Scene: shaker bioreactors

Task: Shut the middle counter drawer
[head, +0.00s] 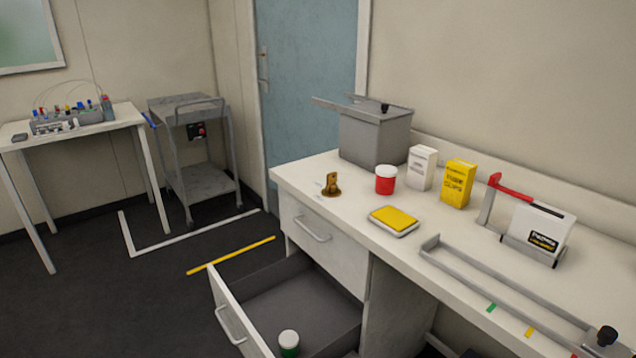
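The counter (330,212) runs from the middle to the right of the head view. Under its left end is a closed upper drawer (322,250) with a bar handle. Below it, a drawer (268,293) is pulled far out; whether it is the middle one I cannot tell, as the lower part is cut off. Its front panel (232,312) carries a bar handle (229,325) on the outer side. A white-capped container with a green lower part (288,342) stands inside it. Neither of my grippers is in view.
On the counter stand a grey lidded bin (375,138), a red jar (385,182), a white box (422,167), a yellow box (458,183) and a yellow-topped pad (394,219). A trolley (200,180) and white table (125,117) stand left. Dark floor (110,310) before the drawer is clear.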

